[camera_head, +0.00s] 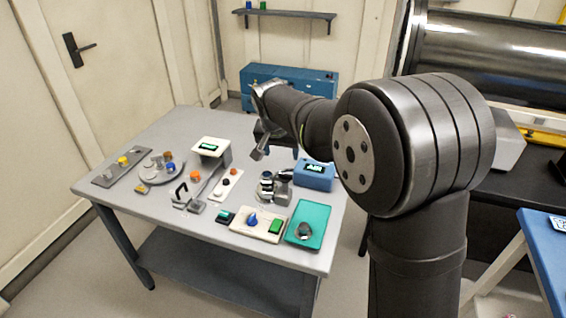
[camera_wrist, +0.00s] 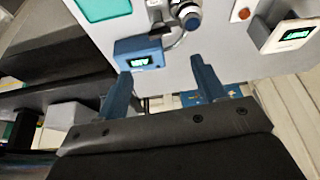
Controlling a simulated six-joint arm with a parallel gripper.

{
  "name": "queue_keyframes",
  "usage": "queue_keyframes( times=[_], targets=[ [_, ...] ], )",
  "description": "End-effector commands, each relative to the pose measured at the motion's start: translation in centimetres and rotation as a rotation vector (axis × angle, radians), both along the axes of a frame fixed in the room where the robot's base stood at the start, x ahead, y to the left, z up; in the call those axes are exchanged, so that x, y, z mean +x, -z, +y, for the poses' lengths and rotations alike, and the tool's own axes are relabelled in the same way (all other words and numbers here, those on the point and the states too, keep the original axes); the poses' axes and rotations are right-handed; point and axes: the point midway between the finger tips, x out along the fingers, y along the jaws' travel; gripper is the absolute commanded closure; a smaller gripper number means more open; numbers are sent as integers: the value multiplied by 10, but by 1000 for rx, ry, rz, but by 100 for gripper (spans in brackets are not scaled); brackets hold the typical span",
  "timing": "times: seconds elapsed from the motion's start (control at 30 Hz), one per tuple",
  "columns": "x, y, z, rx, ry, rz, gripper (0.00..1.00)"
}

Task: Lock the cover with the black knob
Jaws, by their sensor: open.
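My gripper (camera_head: 278,150) is open and empty above the back of the grey table. Its two spread fingers also show in the wrist view (camera_wrist: 161,72), with nothing between them. A small metal device (camera_head: 273,187) with dark, rounded knob-like parts stands on the table beside a blue display box (camera_head: 315,176). In the wrist view, the device has a dark blue-black round knob (camera_wrist: 190,17) and lies beyond my fingertips, apart from them. The blue display box (camera_wrist: 138,54) is nearer. I cannot tell which part is the cover or whether it is locked.
The grey table (camera_head: 165,130) also bears a teal tray (camera_head: 316,218), a white panel with blue and green parts (camera_head: 259,223), a black-handled fixture (camera_head: 184,196), a white display stand (camera_head: 209,148) and a round plate (camera_head: 157,172). The table's back left is clear.

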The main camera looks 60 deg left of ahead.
Motion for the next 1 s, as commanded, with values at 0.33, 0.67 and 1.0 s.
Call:
queue_keyframes(
  times=[0.33, 0.67, 1.0],
  targets=[
    [-12, -42, -13, 1, 0, 1, 36],
    [-12, -44, -14, -1, 0, 1, 36],
    [-4, -13, -5, -4, 1, 1, 36]
  ],
)
